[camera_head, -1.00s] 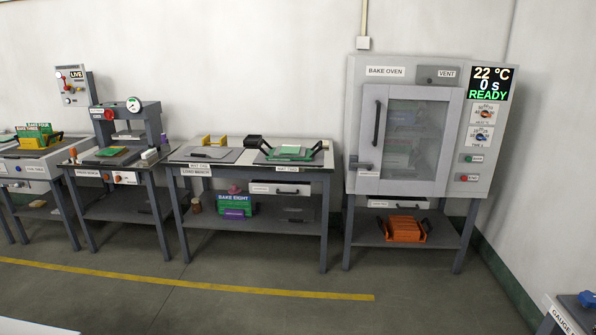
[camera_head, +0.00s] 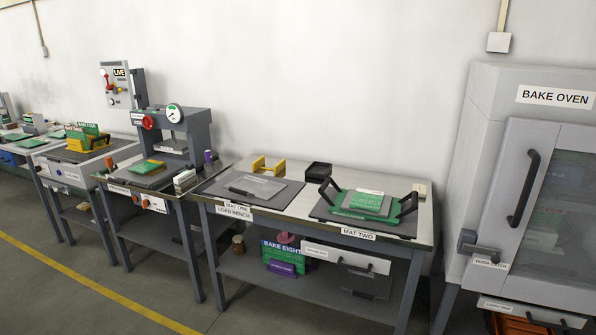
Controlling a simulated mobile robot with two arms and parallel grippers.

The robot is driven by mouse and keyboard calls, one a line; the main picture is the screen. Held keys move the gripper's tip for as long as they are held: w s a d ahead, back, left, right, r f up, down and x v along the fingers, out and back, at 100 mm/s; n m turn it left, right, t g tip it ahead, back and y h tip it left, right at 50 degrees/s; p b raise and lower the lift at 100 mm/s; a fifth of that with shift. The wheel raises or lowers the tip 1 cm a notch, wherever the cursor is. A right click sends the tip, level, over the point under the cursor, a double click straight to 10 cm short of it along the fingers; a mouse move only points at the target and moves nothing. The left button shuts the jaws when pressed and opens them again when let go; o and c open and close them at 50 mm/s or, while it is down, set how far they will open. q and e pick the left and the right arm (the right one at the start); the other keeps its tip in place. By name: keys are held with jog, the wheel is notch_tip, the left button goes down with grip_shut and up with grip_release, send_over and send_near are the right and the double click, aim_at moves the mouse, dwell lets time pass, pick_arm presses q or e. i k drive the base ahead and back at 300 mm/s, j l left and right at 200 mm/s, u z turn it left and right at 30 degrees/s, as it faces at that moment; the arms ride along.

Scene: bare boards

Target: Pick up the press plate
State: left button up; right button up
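No part is readably labelled press plate. A thin grey plate (camera_head: 262,185) lies flat on the dark mat marked MAT ONE (camera_head: 285,196) on the load bench; a small dark bar (camera_head: 241,191) lies by its left side. I cannot tell whether this is the press plate. Neither of my grippers is in view.
On MAT TWO (camera_head: 372,230), a green board stack (camera_head: 362,203) sits between black handles. A yellow holder (camera_head: 268,165) and black tray (camera_head: 318,170) stand behind. The bake oven (camera_head: 560,200) is at the right, door shut. Floor (camera_head: 100,270) before the benches is clear.

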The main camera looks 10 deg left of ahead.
aim_at(246, 185)
jog(key=i+j+u, duration=0.15)
jog(key=i+u, duration=0.3)
jog(key=i, duration=0.15)
jog(key=i+u, duration=0.5)
jog(key=i+l, duration=0.05)
jog(key=i, duration=0.05)
